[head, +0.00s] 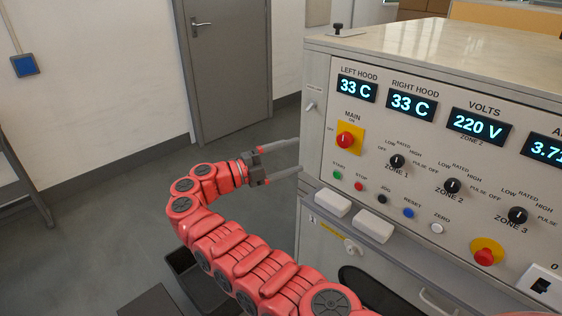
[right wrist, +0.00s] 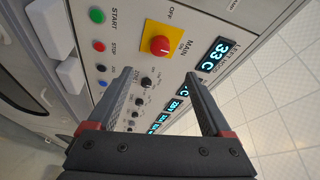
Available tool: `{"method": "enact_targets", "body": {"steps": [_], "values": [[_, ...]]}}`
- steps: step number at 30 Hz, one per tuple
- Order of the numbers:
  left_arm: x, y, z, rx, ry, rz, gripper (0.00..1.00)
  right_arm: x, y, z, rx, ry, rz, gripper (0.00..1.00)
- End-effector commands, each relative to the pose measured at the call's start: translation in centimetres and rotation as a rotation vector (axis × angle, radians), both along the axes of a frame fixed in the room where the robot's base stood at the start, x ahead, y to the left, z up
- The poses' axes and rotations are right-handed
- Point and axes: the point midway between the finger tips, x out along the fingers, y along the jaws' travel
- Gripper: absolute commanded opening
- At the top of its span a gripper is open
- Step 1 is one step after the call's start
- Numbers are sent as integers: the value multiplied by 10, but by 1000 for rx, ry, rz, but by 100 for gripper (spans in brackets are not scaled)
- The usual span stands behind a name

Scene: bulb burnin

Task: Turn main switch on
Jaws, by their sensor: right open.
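The main switch (head: 346,140) is a red rotary knob on a yellow plate, at the upper left of the machine's control panel under the "MAIN" label. It also shows in the right wrist view (right wrist: 160,46), ahead of the fingertips. My right gripper (head: 279,158) is open and empty, to the left of the panel, apart from the knob. Its two grey fingers also show in the right wrist view (right wrist: 158,90), with the knob seen between and beyond them. My left gripper is not in view.
The panel (head: 425,150) carries displays, zone knobs, a green start button (head: 337,174), a red stop button (head: 360,187) and a red emergency knob (head: 484,257). Two white blocks (head: 333,203) jut out below. Open floor lies left of the machine, before a grey door (head: 228,65).

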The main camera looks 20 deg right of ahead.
Motion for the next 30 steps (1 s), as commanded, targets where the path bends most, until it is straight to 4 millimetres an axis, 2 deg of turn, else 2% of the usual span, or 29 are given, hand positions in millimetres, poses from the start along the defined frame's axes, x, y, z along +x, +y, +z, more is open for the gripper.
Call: {"method": "enact_targets", "body": {"steps": [3,9,25,30], "values": [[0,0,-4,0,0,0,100,1,16,-2,-2,0,4,84],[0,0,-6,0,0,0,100,0,27,-3,0,1,2,84],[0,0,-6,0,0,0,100,0,28,-4,1,0,0,84],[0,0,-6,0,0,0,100,-6,16,-21,-46,-19,-10,84]]}}
